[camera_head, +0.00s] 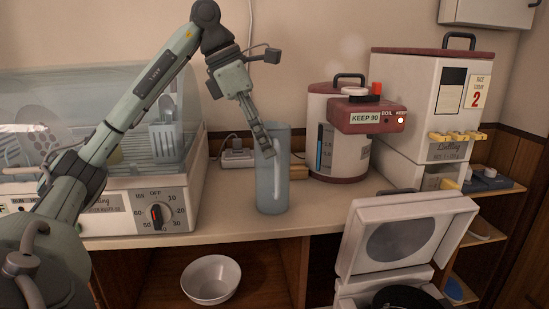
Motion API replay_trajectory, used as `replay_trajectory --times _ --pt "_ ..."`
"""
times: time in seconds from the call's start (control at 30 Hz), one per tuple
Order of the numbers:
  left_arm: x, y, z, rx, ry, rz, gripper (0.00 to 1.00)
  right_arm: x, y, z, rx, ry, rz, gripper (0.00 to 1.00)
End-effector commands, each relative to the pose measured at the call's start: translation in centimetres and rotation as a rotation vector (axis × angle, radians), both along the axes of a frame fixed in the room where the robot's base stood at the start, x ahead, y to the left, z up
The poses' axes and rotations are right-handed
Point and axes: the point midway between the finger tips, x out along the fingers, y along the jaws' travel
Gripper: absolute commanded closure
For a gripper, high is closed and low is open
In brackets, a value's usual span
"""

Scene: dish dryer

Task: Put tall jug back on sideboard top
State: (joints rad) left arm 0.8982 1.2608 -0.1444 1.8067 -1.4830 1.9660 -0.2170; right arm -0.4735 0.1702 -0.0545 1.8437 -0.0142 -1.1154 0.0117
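The tall jug (272,185) is a blue-grey, see-through cylinder. It stands upright on the sideboard top (232,205), or just above it, near the front edge right of the dish dryer. My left gripper (268,148) reaches down from the upper left to the jug's rim, and its fingers overlap the upper left part of the jug. The frame does not show clearly whether the fingers are closed on the rim. My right gripper is not in view.
The dish dryer (120,215) with its clear lid fills the left side. A hot-water pot (335,160) and a rice dispenser (415,100) stand to the right. An open-lidded cooker (400,235) is in front below. A white bowl (211,280) sits on the lower shelf.

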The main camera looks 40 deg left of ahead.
Motion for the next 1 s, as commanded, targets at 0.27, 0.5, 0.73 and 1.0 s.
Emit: replay_trajectory --times 0.27,0.5,0.73,1.0 --pt "-1.2 1.0 3.8 0.001 -0.002 0.001 0.69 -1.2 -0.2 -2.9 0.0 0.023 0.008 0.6" --pt "-1.4 1.1 4.1 -0.001 0.001 0.0 0.69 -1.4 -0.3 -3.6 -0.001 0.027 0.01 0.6" --pt "-1.4 1.1 4.0 -0.001 0.001 0.0 0.69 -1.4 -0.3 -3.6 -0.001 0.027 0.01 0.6" --pt "-1.4 1.1 4.0 0.0 0.0 0.0 0.69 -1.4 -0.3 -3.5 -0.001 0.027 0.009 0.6"
